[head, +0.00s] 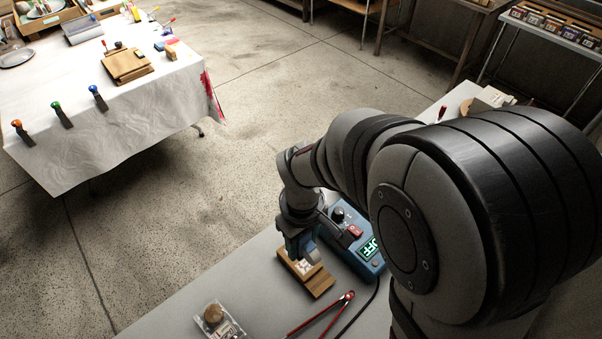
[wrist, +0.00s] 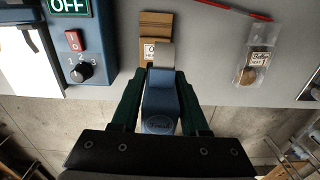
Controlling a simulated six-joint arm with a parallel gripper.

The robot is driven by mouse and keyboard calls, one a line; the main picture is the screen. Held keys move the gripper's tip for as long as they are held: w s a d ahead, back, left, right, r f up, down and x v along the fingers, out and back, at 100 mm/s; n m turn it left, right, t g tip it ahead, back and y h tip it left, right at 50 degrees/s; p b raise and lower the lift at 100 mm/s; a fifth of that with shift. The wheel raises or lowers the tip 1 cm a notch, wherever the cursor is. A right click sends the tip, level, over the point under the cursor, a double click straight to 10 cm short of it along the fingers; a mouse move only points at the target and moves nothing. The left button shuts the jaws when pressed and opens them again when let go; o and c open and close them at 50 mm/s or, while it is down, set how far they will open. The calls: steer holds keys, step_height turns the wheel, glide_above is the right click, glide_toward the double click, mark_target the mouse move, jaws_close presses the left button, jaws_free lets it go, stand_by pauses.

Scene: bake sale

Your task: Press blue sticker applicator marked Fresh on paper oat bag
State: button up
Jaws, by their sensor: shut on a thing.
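My gripper (wrist: 160,82) is shut on the blue sticker applicator (wrist: 159,103), which has faint writing on its rounded end and a pale grey head (wrist: 163,55). The brown paper oat bag (wrist: 155,22) lies on the grey worktop just beyond the head, its white label partly covered in the wrist view. In the head view the oat bag (head: 318,285) is under my gripper (head: 301,247), and the applicator (head: 298,240) reaches down toward its label. I cannot tell whether the head touches the bag.
A blue control box (head: 360,251) showing OFF, with a red switch and knob, stands close beside the bag. Red tongs (head: 325,312) and a clear pack (head: 217,319) with a round baked item lie nearby. A white-covered table (head: 120,105) is farther off, across open floor.

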jaws_close()
steer(key=shift+w+a+f, duration=0.35)
steer(key=shift+w+f, duration=0.25)
steer(key=shift+f, duration=0.65)
steer(key=shift+w+a+f, duration=0.35)
steer(key=shift+w+f, duration=0.25)
steer(key=shift+f, duration=0.6)
steer(key=shift+w+a+f, duration=0.35)
steer(key=shift+w+f, duration=0.25)
steer(key=shift+f, duration=0.65)
steer(key=shift+f, duration=0.6)
step_height(320, 180, up, 7)
